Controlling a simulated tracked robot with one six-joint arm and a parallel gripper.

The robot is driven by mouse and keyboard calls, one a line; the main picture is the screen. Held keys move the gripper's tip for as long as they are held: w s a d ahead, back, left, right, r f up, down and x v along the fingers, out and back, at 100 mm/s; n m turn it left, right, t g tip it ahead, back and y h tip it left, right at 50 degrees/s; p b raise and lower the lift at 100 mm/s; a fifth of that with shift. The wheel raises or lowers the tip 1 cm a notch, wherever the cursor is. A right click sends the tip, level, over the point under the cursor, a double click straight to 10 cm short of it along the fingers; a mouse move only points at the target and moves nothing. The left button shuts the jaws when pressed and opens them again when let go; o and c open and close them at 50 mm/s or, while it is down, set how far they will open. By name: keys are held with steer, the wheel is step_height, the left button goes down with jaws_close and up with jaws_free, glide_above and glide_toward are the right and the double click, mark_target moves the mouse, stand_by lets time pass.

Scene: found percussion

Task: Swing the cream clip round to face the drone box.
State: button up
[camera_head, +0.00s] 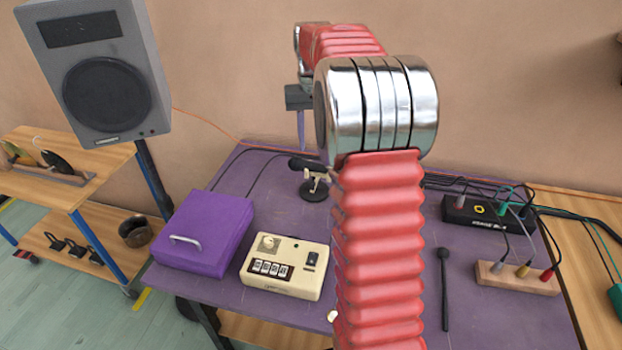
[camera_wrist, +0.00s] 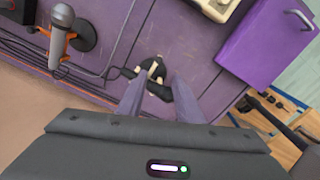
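The cream clip (camera_head: 317,182) sits on a small black stand with a round base, on the purple table beside my arm, with a dark microphone at it. In the wrist view the cream clip (camera_wrist: 155,70) shows just beyond and between my fingertips. My gripper (camera_wrist: 157,82) is open, its two fingers apart with nothing held. In the head view one finger (camera_head: 301,130) hangs above the clip's stand. A cream box (camera_head: 286,266) with a knob, a row of switches and a dark rocker stands nearer the front; its label is unreadable, so I cannot confirm it is the drone box.
A purple case (camera_head: 205,235) stands left of the cream box. A second microphone (camera_wrist: 61,32) on a round base stands close by in the wrist view. A black box (camera_head: 477,211), a wooden block (camera_head: 517,277) with plugs and a mallet (camera_head: 444,285) lie right. Cables run along the back.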

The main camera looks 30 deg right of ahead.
mark_target(312, 182)
steer(key=shift+d+f, duration=0.1)
steer(key=shift+d, duration=0.1)
step_height(312, 182, down, 14)
steer(key=shift+r, duration=0.1)
stand_by(0.8)
steer(key=shift+c, duration=0.3)
jaws_close()
steer(key=shift+a, duration=0.2)
steer(key=shift+d, duration=0.1)
